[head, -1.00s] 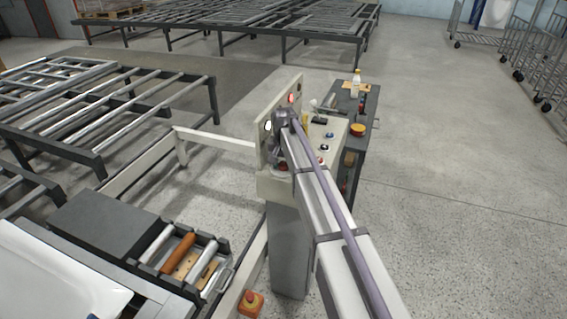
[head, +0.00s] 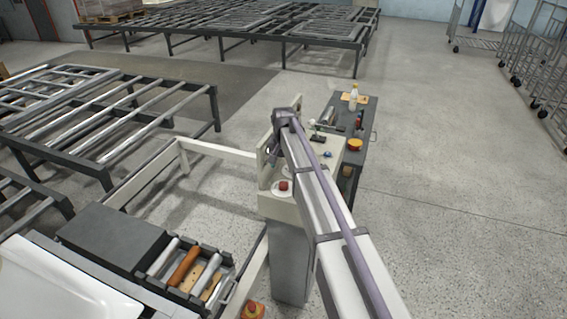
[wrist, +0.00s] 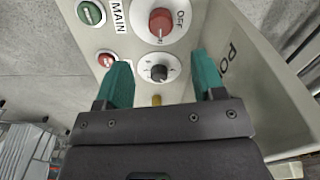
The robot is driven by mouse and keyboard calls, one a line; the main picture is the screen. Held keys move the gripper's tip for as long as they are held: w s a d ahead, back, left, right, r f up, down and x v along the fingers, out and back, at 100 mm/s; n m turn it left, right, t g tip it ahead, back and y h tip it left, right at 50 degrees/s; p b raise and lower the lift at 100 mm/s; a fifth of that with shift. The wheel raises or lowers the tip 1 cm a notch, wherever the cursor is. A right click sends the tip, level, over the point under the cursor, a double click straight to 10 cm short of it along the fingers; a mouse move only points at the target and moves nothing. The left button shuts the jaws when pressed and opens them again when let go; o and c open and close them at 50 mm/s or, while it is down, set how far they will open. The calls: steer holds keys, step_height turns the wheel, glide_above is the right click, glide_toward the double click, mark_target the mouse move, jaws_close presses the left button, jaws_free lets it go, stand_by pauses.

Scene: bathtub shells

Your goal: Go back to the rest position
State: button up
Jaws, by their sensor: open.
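My gripper (wrist: 163,76) is open and empty in the wrist view, its two teal fingers apart in front of a control panel (wrist: 185,95). Between and beyond the fingers are a black knob (wrist: 158,73) and a red knob (wrist: 162,22) marked OFF. A green button (wrist: 90,13) and a red button (wrist: 106,59) sit to the left. In the head view my arm reaches over the pale control console (head: 280,206), which carries a red button (head: 284,185). My gripper's fingers cannot be made out there, and the arm hides part of the console.
A dark bench (head: 369,140) with a bottle (head: 353,93) and a yellow round item (head: 355,145) stands behind the console. Roller tables (head: 110,115) are to the left. A tool tray (head: 190,270) and a white shell (head: 60,285) lie front left. Open floor (head: 470,190) is right.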

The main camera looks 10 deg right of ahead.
steer(key=shift+r, duration=0.5)
steer(key=s+f+n+b, duration=0.1)
steer(key=s+n, duration=0.3)
steer(key=s, duration=2.8)
steer(key=shift+s+d, duration=0.15)
steer(key=shift+s, duration=0.25)
steer(key=shift+f, duration=0.1)
